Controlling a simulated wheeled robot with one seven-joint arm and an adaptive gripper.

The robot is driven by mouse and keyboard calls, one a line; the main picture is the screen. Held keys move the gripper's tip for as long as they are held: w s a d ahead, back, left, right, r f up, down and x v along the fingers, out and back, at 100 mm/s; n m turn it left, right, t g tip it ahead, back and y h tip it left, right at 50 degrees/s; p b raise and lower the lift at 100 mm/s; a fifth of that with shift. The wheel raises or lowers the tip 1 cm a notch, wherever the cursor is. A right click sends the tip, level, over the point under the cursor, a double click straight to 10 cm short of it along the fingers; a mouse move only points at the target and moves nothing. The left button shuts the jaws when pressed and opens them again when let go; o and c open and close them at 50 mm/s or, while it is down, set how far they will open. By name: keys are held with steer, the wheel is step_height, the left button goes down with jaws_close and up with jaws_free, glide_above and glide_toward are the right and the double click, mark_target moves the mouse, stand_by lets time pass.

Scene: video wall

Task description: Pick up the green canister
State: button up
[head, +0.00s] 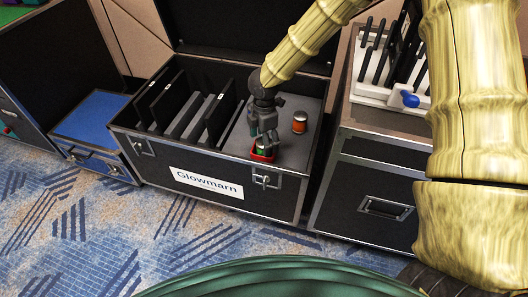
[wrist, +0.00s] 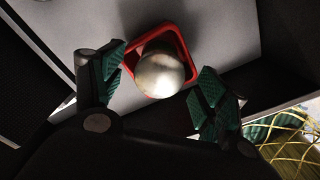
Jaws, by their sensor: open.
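The green canister (head: 262,149) stands in a small red tray (head: 263,158) on the grey top inside the open black case. Only a little of its green side shows under my gripper (head: 265,137), which hides the rest. In the wrist view, the canister's pale metallic top (wrist: 160,72) sits inside the red tray's rim (wrist: 183,45). My gripper is open, with one green-padded finger on either side of the canister. I cannot tell whether either finger touches it.
An orange canister (head: 299,122) with a metallic top stands to the right on the same grey surface. Upright dark panels (head: 187,117) fill the case's left part. A second case (head: 375,172) at the right carries a white rack (head: 382,90) and a blue object (head: 410,100). A blue case (head: 93,118) lies left.

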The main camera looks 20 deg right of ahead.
steer(key=shift+f, duration=0.35)
steer(key=c, duration=1.2)
steer(key=shift+r, duration=0.1)
